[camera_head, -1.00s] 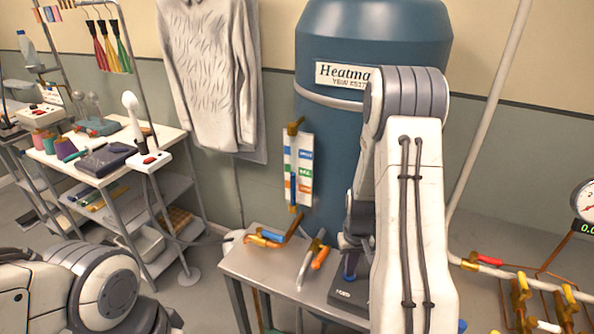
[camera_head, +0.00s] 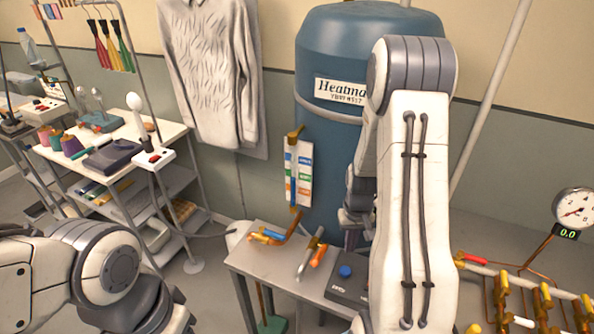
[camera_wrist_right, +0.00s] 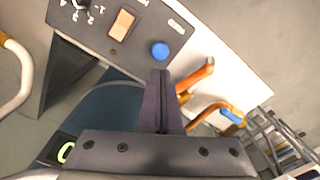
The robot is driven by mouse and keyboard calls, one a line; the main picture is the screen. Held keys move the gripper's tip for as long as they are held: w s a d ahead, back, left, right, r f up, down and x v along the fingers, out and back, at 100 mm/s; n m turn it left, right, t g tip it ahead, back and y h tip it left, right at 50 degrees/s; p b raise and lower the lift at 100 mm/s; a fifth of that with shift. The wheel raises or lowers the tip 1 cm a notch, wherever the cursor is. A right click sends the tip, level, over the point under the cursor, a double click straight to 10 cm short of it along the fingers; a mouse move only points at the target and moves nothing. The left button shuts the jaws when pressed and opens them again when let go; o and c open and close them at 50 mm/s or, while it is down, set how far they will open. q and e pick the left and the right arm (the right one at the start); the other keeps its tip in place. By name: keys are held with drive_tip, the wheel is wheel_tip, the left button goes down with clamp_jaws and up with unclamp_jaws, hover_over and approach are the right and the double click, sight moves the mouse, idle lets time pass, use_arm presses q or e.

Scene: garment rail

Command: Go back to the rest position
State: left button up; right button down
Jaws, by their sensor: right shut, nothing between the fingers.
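My right arm stands up in the middle right of the head view, and its link hides much of what is behind it. My right gripper (camera_head: 354,216) is partly hidden behind that link, above the small table (camera_head: 255,262). In the right wrist view its two fingers (camera_wrist_right: 160,88) are pressed together with nothing between them. They point toward a dark control box (camera_wrist_right: 110,38) with a blue button (camera_wrist_right: 160,50), which the head view also shows. My left arm comes in at the lower left of the head view; its gripper cannot be seen.
A blue tank (camera_head: 320,135) stands behind my right arm. Pipes with yellow valves (camera_head: 545,300) and a gauge (camera_head: 574,208) are at right. A grey sweater (camera_head: 210,75) hangs at the back; a cluttered cart (camera_head: 70,165) is left.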

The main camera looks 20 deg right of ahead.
drive_tip(key=s+a+r+n+b, duration=0.1)
drive_tip(key=a+r+n+b, duration=0.2)
drive_tip(key=a, duration=0.7)
drive_tip(key=s+a+r+n+b, duration=0.1)
drive_tip(key=a+r+n, duration=0.3)
drive_tip(key=a, duration=0.7)
drive_tip(key=s+a+r+n+b, duration=0.1)
drive_tip(key=s+a+r+n, duration=0.1)
drive_tip(key=s+a, duration=0.3)
drive_tip(key=s+a+r+n+y+b, duration=0.1)
drive_tip(key=s+a, duration=0.3)
drive_tip(key=s, duration=0.5)
drive_tip(key=shift+s+a+r+n+b, duration=0.15)
drive_tip(key=shift+a+r+n+b, duration=0.2)
drive_tip(key=shift+r+n, duration=0.25)
